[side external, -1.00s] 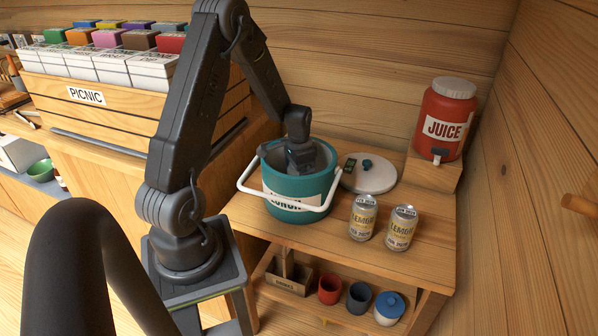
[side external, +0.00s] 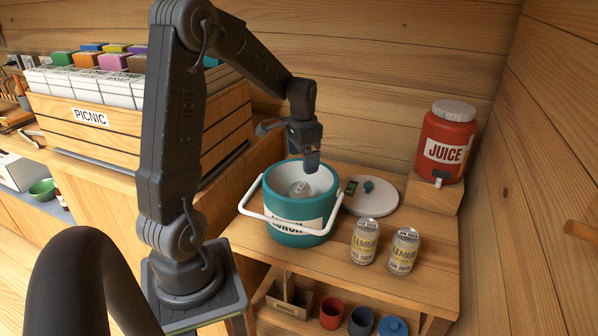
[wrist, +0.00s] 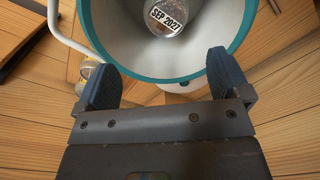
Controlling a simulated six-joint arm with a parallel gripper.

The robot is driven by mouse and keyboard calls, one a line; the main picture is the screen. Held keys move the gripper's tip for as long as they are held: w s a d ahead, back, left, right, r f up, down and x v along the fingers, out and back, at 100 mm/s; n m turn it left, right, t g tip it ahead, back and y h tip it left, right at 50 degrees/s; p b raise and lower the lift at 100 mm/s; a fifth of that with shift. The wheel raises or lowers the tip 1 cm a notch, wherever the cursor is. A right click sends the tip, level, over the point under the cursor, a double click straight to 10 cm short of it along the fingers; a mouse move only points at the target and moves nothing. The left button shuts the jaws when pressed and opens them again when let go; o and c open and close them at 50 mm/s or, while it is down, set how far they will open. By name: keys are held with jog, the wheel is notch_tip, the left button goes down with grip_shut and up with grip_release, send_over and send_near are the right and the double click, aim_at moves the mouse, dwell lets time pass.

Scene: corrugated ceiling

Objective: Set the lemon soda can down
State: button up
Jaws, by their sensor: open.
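A silver can (side external: 299,189) stands inside the teal lunch cooler (side external: 296,238), below its rim. In the wrist view the can (wrist: 167,16) shows a "SEP 2027" label at the top of the frame, inside the cooler's pale inner wall (wrist: 130,50). My gripper (side external: 300,148) is above the cooler's opening, empty and apart from the can. The wrist view shows its two fingers spread wide (wrist: 161,68). Two more silver and yellow lemon cans (side external: 364,242) (side external: 403,251) stand upright on the wooden top, right of the cooler.
The cooler's white handle (side external: 270,219) hangs down across its front. The round white lid (side external: 369,197) lies behind the cans. A red juice jug (side external: 446,143) stands on a block at the right. Cups and a small crate (side external: 290,297) sit on the lower shelf.

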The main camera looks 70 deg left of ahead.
jog(key=s+d+r+t, duration=0.1)
jog(key=d+r, duration=0.3)
jog(key=d, duration=0.3)
jog(key=s+d+r+t, duration=0.1)
jog(key=s+d+r, duration=0.1)
jog(key=d+r, duration=0.45)
jog(key=s+d+r+t, duration=0.1)
jog(key=s+d+t, duration=0.2)
jog(key=s+d, duration=0.6)
jog(key=shift+d, duration=1.2)
